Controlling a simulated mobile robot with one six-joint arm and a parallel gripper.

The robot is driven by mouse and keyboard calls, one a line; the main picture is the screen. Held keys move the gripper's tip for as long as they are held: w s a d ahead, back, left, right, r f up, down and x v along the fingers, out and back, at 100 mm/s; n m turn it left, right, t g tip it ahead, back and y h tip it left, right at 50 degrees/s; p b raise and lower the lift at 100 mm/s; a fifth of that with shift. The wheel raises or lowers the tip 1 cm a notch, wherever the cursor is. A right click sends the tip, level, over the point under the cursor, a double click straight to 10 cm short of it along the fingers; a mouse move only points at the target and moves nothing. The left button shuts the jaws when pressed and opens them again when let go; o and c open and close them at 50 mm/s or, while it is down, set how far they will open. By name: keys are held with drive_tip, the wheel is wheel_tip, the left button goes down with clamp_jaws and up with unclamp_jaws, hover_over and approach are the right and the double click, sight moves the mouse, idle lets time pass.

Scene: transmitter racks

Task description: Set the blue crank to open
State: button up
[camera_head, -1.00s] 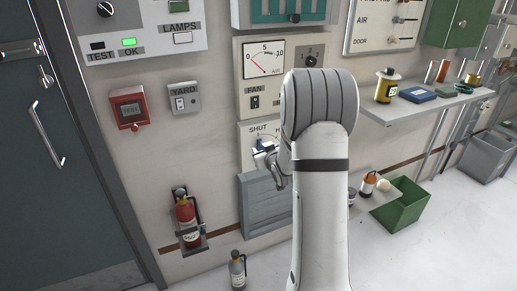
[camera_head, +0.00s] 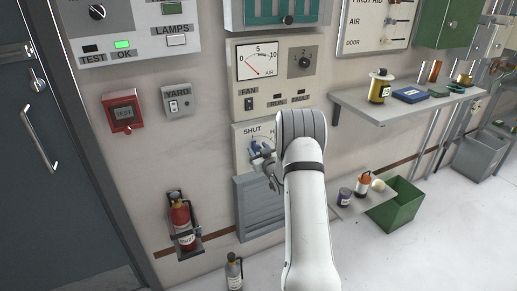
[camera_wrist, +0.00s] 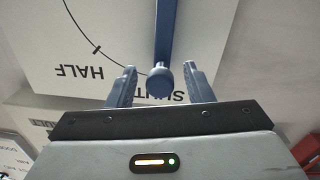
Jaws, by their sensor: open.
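The blue crank (camera_wrist: 164,35) shows in the wrist view as a bar with a round knob (camera_wrist: 160,80) at its near end. The bar is mounted on a pale plate (camera_wrist: 110,55) marked SHUT and HALF, and the knob end is by the word SHUT. My gripper (camera_wrist: 160,77) is open, with one finger on each side of the knob and a gap visible at both sides. In the head view my gripper (camera_head: 264,156) is at the crank's plate (camera_head: 241,142), which my arm partly covers. The OPEN mark is not visible.
A gauge panel (camera_head: 286,85) is above the crank plate and a grey louvred panel (camera_head: 250,215) is below. A shelf (camera_head: 345,98) with small items juts out at right. A fire extinguisher (camera_head: 181,222) hangs at lower left, and a green bin (camera_head: 398,205) stands at right.

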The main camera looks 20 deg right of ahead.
drive_tip(key=shift+w, duration=0.2)
drive_tip(key=shift+c, duration=0.2)
clamp_jaws()
